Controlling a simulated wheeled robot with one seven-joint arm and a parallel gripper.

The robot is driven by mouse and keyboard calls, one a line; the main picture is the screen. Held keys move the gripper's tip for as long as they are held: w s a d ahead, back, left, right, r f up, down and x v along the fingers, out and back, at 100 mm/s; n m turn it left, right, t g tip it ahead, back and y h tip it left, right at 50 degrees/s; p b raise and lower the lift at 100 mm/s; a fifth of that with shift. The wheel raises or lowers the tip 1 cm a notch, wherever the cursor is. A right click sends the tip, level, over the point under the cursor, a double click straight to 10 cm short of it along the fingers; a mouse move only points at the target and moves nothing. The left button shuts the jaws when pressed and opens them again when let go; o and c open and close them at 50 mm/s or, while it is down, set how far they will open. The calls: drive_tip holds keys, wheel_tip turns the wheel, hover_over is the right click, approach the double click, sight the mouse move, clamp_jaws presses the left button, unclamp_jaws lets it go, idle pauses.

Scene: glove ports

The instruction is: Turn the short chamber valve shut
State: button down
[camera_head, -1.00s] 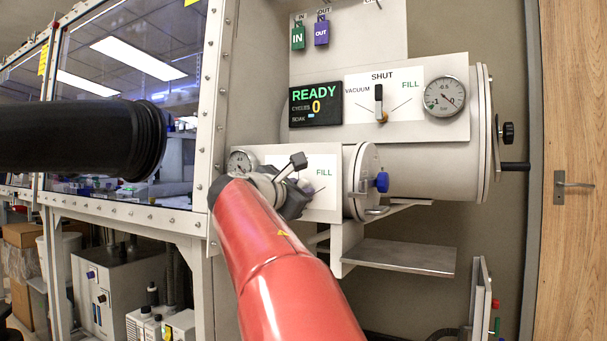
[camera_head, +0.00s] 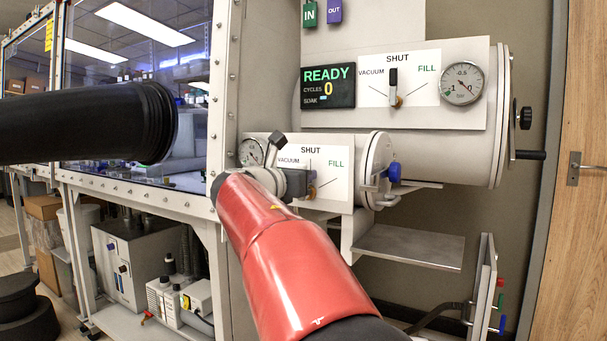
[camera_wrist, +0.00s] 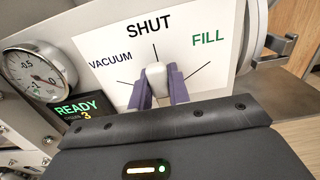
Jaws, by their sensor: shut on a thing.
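The short chamber valve's panel (camera_head: 333,163), marked VACUUM, SHUT and FILL, is on the lower, smaller chamber. In the wrist view the pale valve handle (camera_wrist: 155,75) stands between my gripper's two purple fingers (camera_wrist: 160,90). The handle points up, about in line with the SHUT mark. My gripper is shut on this handle. In the head view my gripper (camera_head: 305,183) is at the panel's lower left part and hides most of the handle. The valve's base is hidden behind the gripper in the wrist view.
A small gauge (camera_wrist: 37,74) and a READY display (camera_wrist: 78,108) are left of the valve. The larger chamber's valve (camera_head: 393,85) is above, its handle upright at SHUT. The blue door knob (camera_head: 394,172) is to the right, above a metal shelf (camera_head: 410,246).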

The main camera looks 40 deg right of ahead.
idle(0.4)
drive_tip(key=c, duration=1.3)
unclamp_jaws()
drive_tip(key=b+v, duration=0.1)
drive_tip(key=v, duration=0.7)
drive_tip(key=shift+d, duration=0.1)
drive_tip(key=s+a+f+m+y, duration=0.5)
drive_tip(key=s+a+f+m, duration=0.2)
drive_tip(key=f, duration=0.4)
drive_tip(key=s+a+f+m+y, duration=0.6)
drive_tip(key=s+f+m, duration=0.1)
drive_tip(key=f, duration=0.5)
drive_tip(key=s+a+f+m+g+y, duration=0.1)
drive_tip(key=s+a+f+m+y, duration=0.4)
drive_tip(key=f, duration=0.6)
drive_tip(key=shift+s+a+f+m+y, duration=0.15)
drive_tip(key=shift+s+a+m+y, duration=0.15)
drive_tip(key=shift+s+a+m, duration=1.15)
